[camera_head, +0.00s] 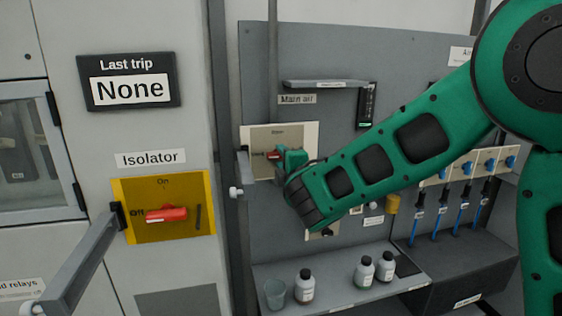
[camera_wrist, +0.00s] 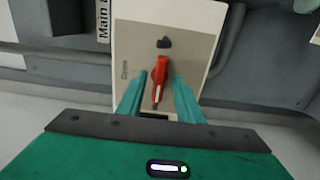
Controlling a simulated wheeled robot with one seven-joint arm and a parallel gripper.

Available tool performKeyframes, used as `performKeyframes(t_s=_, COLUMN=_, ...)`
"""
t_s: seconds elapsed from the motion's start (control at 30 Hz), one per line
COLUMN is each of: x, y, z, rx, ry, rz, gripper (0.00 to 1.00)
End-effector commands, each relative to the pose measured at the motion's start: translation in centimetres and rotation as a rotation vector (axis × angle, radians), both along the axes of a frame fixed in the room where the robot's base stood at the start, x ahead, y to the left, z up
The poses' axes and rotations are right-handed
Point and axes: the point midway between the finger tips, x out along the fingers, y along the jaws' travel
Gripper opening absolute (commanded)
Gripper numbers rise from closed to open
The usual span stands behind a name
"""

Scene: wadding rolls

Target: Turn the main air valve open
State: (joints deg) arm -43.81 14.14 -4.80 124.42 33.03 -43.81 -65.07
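The main air valve has a red handle (camera_head: 273,155) on a beige plate (camera_head: 259,137), under the "Main air" label (camera_head: 297,99). The handle lies about horizontal in the head view; a word at the plate's top appears to read "Open". In the wrist view the red handle (camera_wrist: 159,80) runs down from a dark pivot (camera_wrist: 164,43). My gripper (camera_wrist: 160,77) is open, with one teal finger on each side of the handle and small gaps between. In the head view my gripper (camera_head: 281,156) is at the plate, and my wrist hides its right part.
The yellow isolator panel (camera_head: 190,228) with a red handle (camera_head: 166,214) is at left. A shelf (camera_head: 340,290) below holds a cup (camera_head: 275,294) and several bottles. A small ledge (camera_head: 325,83) is above the valve.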

Motion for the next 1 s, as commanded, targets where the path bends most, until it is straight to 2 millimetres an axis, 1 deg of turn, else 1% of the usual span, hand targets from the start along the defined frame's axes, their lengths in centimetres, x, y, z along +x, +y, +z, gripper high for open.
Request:
performKeyframes(t_s=0.1, x=0.36, y=0.1, z=-0.05, rx=0.0, ry=0.001, rz=0.0, gripper=0.33)
performKeyframes(t_s=0.33, x=0.39, y=0.1, z=-0.04, rx=0.0, ry=0.001, rz=0.0, gripper=0.33)
performKeyframes(t_s=0.37, x=0.39, y=0.1, z=-0.04, rx=0.0, ry=0.001, rz=0.0, gripper=0.28)
performKeyframes(t_s=0.4, x=0.38, y=0.1, z=-0.04, rx=0.0, ry=0.001, rz=0.0, gripper=0.18)
performKeyframes(t_s=0.47, x=0.38, y=0.1, z=-0.04, rx=0.0, ry=0.001, rz=0.0, gripper=0.04)
performKeyframes(t_s=0.5, x=0.37, y=0.1, z=-0.05, rx=0.0, ry=0.001, rz=0.0, gripper=0.0)
performKeyframes(t_s=0.57, x=0.37, y=0.1, z=-0.07, rx=-0.001, ry=0.002, rz=0.0, gripper=0.0)
performKeyframes(t_s=0.6, x=0.32, y=0.57, z=-0.08, rx=-0.001, ry=0.002, rz=0.002, gripper=0.0)
performKeyframes(t_s=0.83, x=0.33, y=0.18, z=-0.12, rx=0.023, ry=0.01, rz=0.001, gripper=0.0)
performKeyframes(t_s=1.0, x=0.32, y=0.14, z=-0.17, rx=0.091, ry=0.03, rz=0.001, gripper=0.0)
